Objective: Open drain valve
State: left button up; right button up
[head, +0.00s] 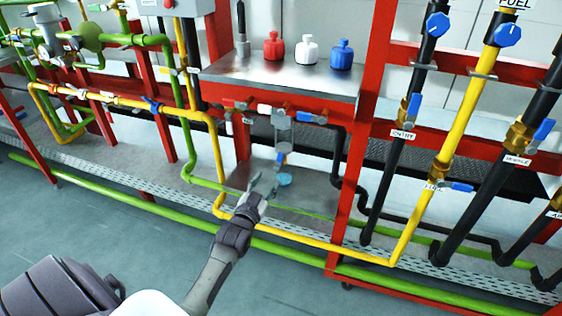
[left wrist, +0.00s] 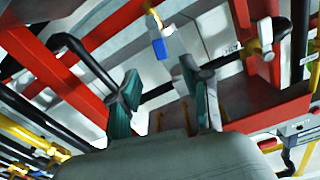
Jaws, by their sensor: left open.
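A small valve with a blue handle (head: 284,148) hangs on a vertical pipe under the metal shelf in the head view. I cannot read a label naming it as the drain valve. A light blue round piece (head: 285,180) lies below it. My left gripper (head: 262,184) is low in front of this spot, just left of the blue piece, and apart from the valve. In the left wrist view my left gripper (left wrist: 163,92) has its two fingers spread with nothing between them. A blue handle (left wrist: 160,49) on a brass fitting shows beyond the fingertips. My right gripper is not in view.
The metal shelf (head: 284,78) holds red, white and blue bottles. A yellow pipe (head: 310,241) and a green pipe (head: 296,254) run low across the front. A red post (head: 352,170) stands to the right. Open floor (head: 90,225) lies in front.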

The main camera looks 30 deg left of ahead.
aim_at(279, 160)
pick_arm(q)
jog(key=b+x, duration=0.2)
jog(key=x, duration=0.9)
jog(key=shift+w, duration=0.55)
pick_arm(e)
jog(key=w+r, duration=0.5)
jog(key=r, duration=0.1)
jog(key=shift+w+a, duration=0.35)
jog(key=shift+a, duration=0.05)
